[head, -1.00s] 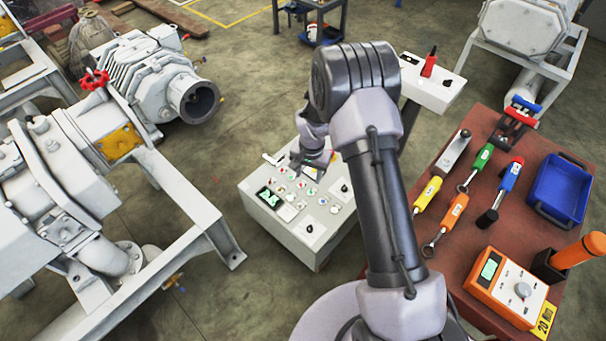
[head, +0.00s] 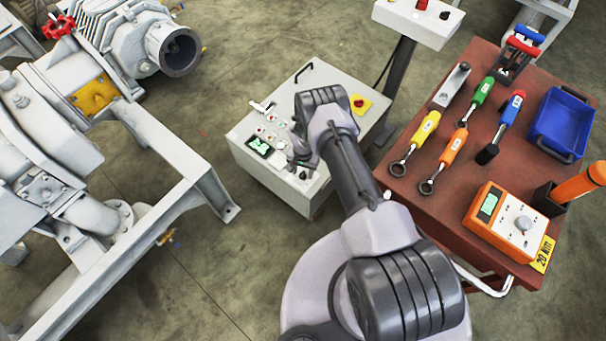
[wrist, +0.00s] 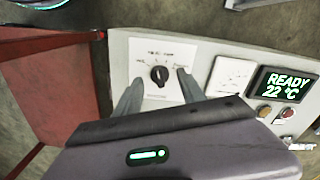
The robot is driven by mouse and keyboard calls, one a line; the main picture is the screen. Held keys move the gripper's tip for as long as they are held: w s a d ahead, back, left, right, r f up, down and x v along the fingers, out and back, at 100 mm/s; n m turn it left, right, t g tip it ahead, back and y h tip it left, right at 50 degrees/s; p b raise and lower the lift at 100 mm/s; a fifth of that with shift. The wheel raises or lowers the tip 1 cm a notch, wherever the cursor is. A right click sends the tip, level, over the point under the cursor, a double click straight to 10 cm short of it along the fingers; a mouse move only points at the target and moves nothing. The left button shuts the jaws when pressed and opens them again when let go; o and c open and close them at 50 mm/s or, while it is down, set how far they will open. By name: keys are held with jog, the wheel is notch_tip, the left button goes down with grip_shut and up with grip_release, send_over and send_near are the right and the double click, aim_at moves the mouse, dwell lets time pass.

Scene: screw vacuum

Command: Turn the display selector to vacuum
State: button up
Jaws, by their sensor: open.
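The display selector (wrist: 159,76) is a black knob on a white plate in the wrist view, with small blurred print above it and on both sides. Its grip stands roughly upright in the picture; I cannot read which label it points to. My gripper (wrist: 160,79) is open, with one grey finger on each side of the knob and a gap on both sides. The lit display (wrist: 285,86) to the right reads READY 22 °C. In the head view my gripper (head: 301,162) is over the front of the white control cabinet (head: 285,195), and my arm hides part of the panel.
More buttons (wrist: 264,111) sit below the display. A red-brown tool table (head: 440,215) stands to the right, with wrenches, a blue bin (head: 562,122) and an orange meter (head: 505,220). Grey pump machinery (head: 60,140) is on the left. Floor is open between pump and cabinet.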

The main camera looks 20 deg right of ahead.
jog(key=shift+f, duration=0.35)
grip_shut()
jog(key=n+b, duration=0.2)
jog(key=shift+f+n, duration=0.15)
jog(key=shift+n, duration=0.15)
jog(key=shift+w+a+n+b, duration=0.1)
jog(key=shift+n+b, duration=1.55)
jog(key=shift+n, duration=0.95)
jog(key=shift+r, duration=0.2)
